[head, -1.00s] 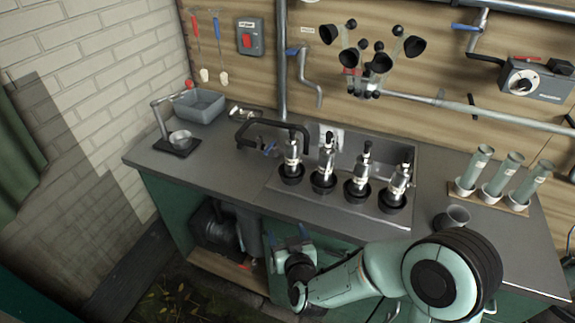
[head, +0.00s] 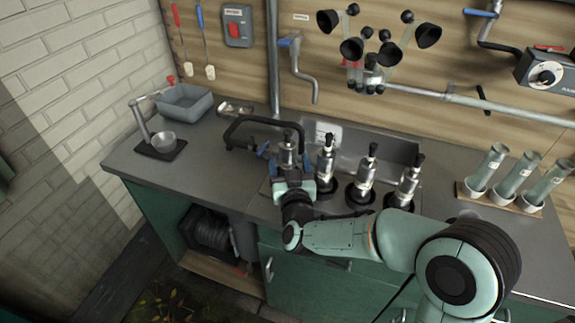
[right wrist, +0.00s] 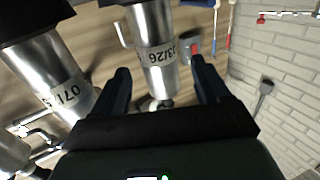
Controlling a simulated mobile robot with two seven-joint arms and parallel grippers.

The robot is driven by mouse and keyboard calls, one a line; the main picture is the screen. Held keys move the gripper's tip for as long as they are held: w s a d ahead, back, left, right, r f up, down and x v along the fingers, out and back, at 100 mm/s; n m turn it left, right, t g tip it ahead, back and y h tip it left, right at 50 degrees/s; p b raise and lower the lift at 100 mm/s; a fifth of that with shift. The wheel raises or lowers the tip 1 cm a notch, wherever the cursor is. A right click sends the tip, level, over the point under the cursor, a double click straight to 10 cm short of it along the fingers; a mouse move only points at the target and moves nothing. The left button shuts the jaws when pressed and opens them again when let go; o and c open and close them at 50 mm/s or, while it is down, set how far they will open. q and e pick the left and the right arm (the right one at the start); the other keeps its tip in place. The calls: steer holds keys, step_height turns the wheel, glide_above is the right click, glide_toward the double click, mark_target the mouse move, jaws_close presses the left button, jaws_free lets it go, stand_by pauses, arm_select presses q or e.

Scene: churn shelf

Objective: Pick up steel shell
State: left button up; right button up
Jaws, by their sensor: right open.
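Several steel shells with black tops stand upright in black holders in a row on the counter. The leftmost steel shell (head: 288,152) is at my right gripper (head: 284,170), which is open with its blue fingers either side of it. In the right wrist view the same shell (right wrist: 155,40), with a label reading about "3/26", lies between the open fingers (right wrist: 161,72), with gaps on both sides. Its neighbour, labelled "07", stands at the left there (right wrist: 50,70). The second (head: 326,158), third (head: 366,170) and fourth shells (head: 408,182) stand to the right. My left gripper is out of view.
A black curved handle (head: 262,120) arches just behind the leftmost shell. A rack of green-grey tubes (head: 517,174) stands at the right. A grey bin (head: 184,104) and a small metal bowl stand (head: 161,146) are at the left, with bare counter in front.

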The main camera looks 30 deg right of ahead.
steer(key=x, duration=0.5)
steer(key=shift+w+d+r, duration=0.1)
steer(key=shift+w, duration=0.1)
steer(key=shift+r, duration=0.1)
steer(key=c, duration=1.3)
